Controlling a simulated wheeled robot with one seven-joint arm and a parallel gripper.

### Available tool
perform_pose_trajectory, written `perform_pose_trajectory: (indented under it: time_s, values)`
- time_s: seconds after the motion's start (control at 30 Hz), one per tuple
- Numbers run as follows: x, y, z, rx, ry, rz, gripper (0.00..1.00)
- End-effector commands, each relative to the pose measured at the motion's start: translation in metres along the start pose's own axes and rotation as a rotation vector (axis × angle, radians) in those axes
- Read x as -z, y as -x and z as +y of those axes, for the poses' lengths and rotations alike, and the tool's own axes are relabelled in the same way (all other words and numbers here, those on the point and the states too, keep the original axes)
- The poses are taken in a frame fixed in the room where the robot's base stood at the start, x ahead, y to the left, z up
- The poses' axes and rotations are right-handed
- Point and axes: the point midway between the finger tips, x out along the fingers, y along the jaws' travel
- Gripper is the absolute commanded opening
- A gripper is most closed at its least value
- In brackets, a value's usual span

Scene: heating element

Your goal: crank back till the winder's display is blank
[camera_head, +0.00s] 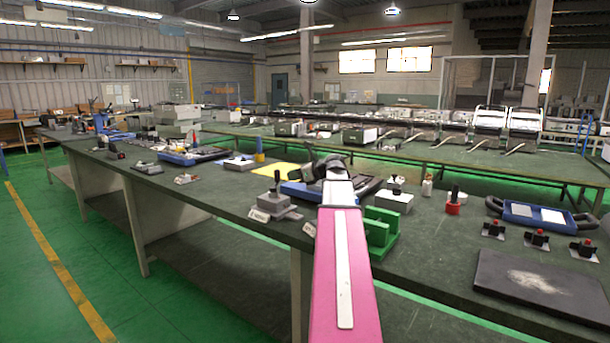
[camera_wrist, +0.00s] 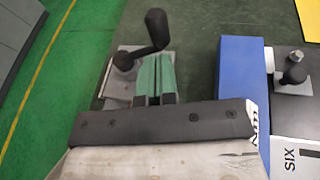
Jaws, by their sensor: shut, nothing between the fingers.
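The winder (camera_wrist: 118,88) shows in the wrist view as a grey base on the bench, with a black crank arm and an upright black handle (camera_wrist: 156,28). In the head view the likely winder (camera_head: 275,205) is a stepped grey block with a dark post, left of my arm. My gripper (camera_wrist: 155,62) is shut and empty. Its green fingers lie side by side over the base, just below the crank handle in the picture. I cannot tell whether they touch the crank. The display cannot be made out in either view.
A blue-edged tray (camera_wrist: 240,85) lies right of the winder, with a small black-knobbed device (camera_wrist: 293,78) beyond it. In the head view a green block (camera_head: 381,228) stands right of my arm. The green floor (camera_wrist: 70,45) lies past the bench edge at left.

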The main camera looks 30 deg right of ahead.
Motion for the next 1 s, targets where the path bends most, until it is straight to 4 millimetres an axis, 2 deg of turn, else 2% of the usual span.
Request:
perform_pose_trajectory:
  time_s: [0.1, 0.3, 0.77, 1.0]
  values:
    - [-0.006, -0.016, 0.0, -0.002, 0.001, 0.0, 0.0]
    - [-0.009, -0.028, 0.0, -0.001, 0.001, 0.001, 0.0]
    - [-0.01, -0.029, -0.002, -0.004, 0.001, 0.0, 0.0]
    - [-0.01, -0.029, -0.023, -0.047, 0.015, 0.0, 0.0]
